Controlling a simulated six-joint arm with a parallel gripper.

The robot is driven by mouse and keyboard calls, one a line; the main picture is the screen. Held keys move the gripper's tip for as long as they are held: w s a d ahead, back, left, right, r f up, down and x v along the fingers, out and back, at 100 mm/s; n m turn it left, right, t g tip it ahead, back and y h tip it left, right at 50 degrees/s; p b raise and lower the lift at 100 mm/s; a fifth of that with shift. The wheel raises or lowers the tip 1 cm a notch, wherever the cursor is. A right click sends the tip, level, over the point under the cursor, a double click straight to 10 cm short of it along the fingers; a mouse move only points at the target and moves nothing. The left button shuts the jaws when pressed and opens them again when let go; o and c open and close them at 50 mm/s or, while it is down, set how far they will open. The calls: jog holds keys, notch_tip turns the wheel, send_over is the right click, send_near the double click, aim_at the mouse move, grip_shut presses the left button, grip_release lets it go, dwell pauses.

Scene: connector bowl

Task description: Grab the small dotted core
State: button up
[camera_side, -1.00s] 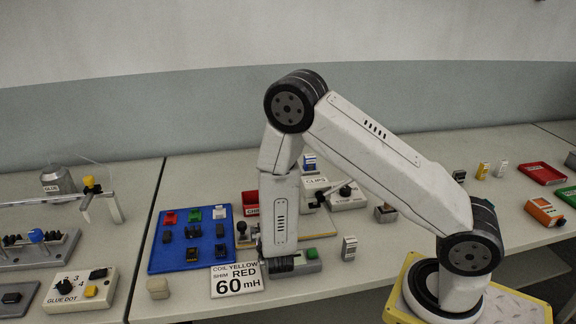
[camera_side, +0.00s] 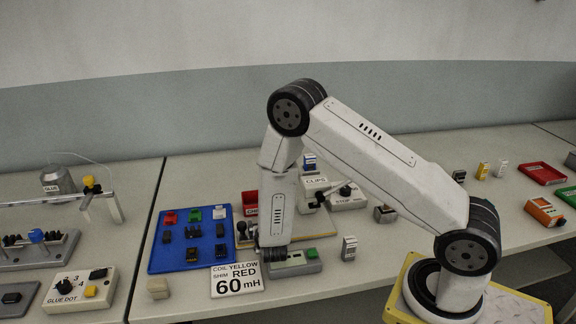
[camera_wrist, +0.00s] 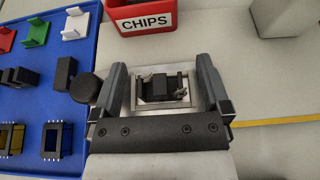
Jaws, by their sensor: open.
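My gripper (camera_wrist: 162,68) is open in the wrist view, its two grey fingers apart over a metal fixture. A black part (camera_wrist: 161,86) with small metal clips at its sides sits in the fixture between the fingers, and I cannot tell whether they touch it. Dark core-like pieces (camera_wrist: 65,73) stand on the blue tray (camera_side: 158,262) to the left. Several dark pieces (camera_side: 193,232) also show there in the side view. I can make out no dots on any of them. In the side view my arm hides the gripper and much of the fixture.
Red, green (camera_wrist: 37,32) and white bobbins and framed coils (camera_wrist: 51,140) share the tray. A dark round knob (camera_wrist: 86,88) stands close by my left finger. A red CHIPS bin (camera_wrist: 146,18) is behind the fixture.

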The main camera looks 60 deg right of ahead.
jog(key=shift+c, duration=0.2)
grip_shut()
jog(key=shift+r, duration=0.15)
jog(key=shift+r, duration=4.9)
